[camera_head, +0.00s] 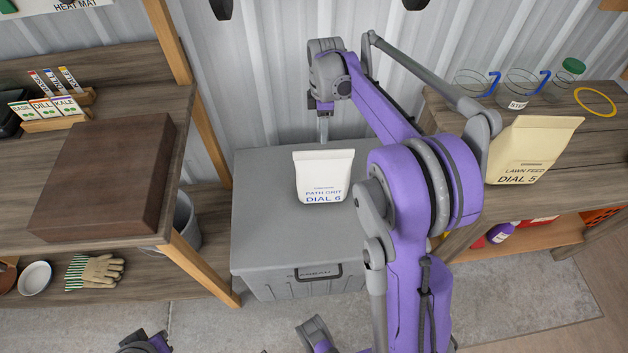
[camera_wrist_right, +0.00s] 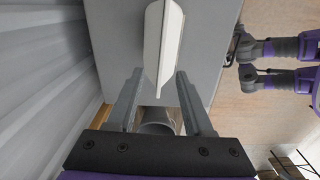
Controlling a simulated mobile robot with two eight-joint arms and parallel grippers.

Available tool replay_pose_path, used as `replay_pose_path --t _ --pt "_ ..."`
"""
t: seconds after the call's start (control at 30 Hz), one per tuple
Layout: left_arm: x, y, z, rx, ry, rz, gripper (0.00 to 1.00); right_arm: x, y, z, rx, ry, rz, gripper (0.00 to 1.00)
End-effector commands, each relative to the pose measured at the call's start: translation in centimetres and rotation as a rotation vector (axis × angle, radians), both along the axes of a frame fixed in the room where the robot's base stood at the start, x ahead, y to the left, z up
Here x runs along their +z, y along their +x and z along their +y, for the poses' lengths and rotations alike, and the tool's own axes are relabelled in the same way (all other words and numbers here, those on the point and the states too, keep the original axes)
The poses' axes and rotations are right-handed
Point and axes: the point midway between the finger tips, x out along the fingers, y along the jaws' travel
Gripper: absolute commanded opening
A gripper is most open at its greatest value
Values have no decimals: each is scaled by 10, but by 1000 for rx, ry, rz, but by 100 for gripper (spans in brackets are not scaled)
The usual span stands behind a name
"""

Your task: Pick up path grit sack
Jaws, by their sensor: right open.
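The white path grit sack (camera_head: 324,178) stands on the grey lidded bin (camera_head: 262,215), its blue lettering facing me in the head view. My right gripper (camera_head: 324,132) is just behind the sack, pointing down, partly hidden by its own wrist. In the right wrist view the sack (camera_wrist_right: 165,42) shows edge-on as a thin white shape. My right gripper (camera_wrist_right: 160,73) is open there, with the near end of the sack between its two fingertips. A gap shows on each side, and I see no grip on the sack. My left gripper is not clearly in view.
A cream lawn feed sack (camera_head: 533,150) stands on the right bench (camera_head: 568,132) with jars. A brown box (camera_head: 105,178) and seed packets sit on the left bench. A wooden post (camera_head: 205,135) stands left of the bin. The corrugated wall (camera_head: 262,60) is close behind.

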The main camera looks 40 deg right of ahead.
Motion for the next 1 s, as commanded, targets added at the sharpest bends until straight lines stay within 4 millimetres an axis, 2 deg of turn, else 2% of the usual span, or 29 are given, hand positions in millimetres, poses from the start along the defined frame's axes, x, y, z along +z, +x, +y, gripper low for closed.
replay_pose_path --t 0.2,0.43,0.7,1.0 --pt "-4 -1 0 0 0 1 0 -35 0 0 -1 -1 -1 51" --pt "-6 -1 0 0 0 2 0 -53 -1 0 -2 -1 -1 51" --pt "-9 -1 0 0 0 3 0 -91 -4 -1 -2 -1 -1 51" --pt "-10 -1 0 0 0 3 0 -97 -5 -1 -2 -1 -2 51"
